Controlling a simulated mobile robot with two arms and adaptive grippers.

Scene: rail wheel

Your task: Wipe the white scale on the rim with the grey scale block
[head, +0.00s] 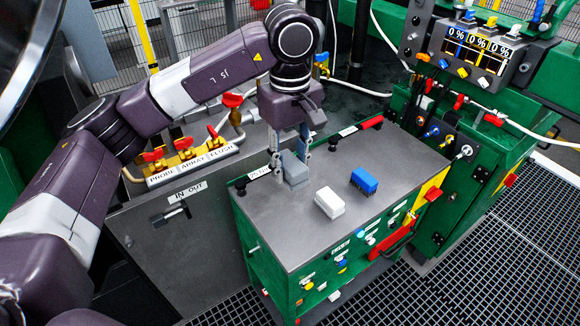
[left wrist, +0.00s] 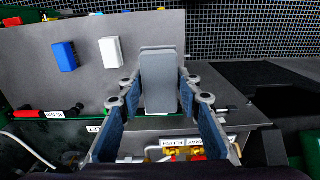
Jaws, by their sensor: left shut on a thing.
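The grey scale block (head: 295,170) is between the fingers of my left gripper (head: 289,158), at the left part of the green cabinet's grey top. The left wrist view shows the grey block (left wrist: 160,75) upright in the picture, with the blue-padded fingers of my left gripper (left wrist: 160,100) shut on its near end. I cannot tell whether the block touches the top or hangs just above it. A curved, shiny rim (head: 37,58) of a dark wheel cuts the upper left corner of the head view; no white scale can be made out on it. My right gripper is not in view.
A white block (head: 330,203) and a blue block (head: 364,180) stand on the cabinet top (head: 290,235). A green console with a display (head: 478,48) stands at the right. Grating floor lies in front.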

